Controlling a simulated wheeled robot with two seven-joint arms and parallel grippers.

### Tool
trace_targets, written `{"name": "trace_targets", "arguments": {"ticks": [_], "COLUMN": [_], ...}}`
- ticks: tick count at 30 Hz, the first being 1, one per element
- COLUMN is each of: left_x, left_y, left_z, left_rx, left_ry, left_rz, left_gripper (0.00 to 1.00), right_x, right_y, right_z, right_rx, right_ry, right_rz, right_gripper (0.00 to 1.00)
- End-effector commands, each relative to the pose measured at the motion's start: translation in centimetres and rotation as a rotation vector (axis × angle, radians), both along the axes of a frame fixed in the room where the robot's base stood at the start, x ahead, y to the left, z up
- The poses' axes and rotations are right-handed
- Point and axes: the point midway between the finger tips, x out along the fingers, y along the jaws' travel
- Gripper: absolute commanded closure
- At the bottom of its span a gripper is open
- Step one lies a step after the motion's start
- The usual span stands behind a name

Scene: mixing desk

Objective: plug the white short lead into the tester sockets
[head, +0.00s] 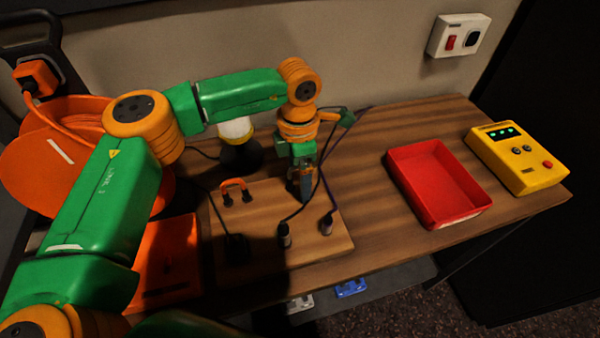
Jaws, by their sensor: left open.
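The tester is a yellow box (517,160) at the right end of the bench, with green lights, two dark round sockets and a red button. I cannot make out a white short lead. A short orange U-shaped lead (234,184) with dark ends is on the wooden board (262,262). Two dark plugs, one nearer the middle (285,236) and one to the right (327,226), stand on the board with cables rising behind. My left gripper (306,197) points down, open, over the board's back right part, behind these plugs. My right gripper is out of view.
A red open tray (420,217) lies between board and tester, seemingly empty. A black adapter (237,248) sits on the board. An orange cable reel (50,180) and orange box (165,262) are left. A white-and-black object (238,148) stands behind. Bare bench lies behind the tray.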

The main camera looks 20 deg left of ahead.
Motion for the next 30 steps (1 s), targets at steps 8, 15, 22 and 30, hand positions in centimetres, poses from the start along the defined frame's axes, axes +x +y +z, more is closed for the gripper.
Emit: {"name": "trace_targets", "arguments": {"ticks": [8,15,22,30], "left_x": [0.01,0.00,0.01,0.00], "left_y": [-0.01,0.00,0.01,0.00], "left_z": [0.01,0.00,0.00,0.00], "left_rx": [0.000,0.000,0.001,0.000], "left_ry": [0.000,0.000,-0.001,0.000], "left_rz": [0.000,0.000,0.000,0.000], "left_gripper": [0.05,0.05,0.05,0.67], "right_x": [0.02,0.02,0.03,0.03], "right_y": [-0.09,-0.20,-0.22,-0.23], "right_z": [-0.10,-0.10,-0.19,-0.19], "right_rx": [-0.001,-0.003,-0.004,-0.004], "right_ry": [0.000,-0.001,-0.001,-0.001], "right_rz": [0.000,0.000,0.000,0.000], "right_gripper": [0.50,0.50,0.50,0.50]}}
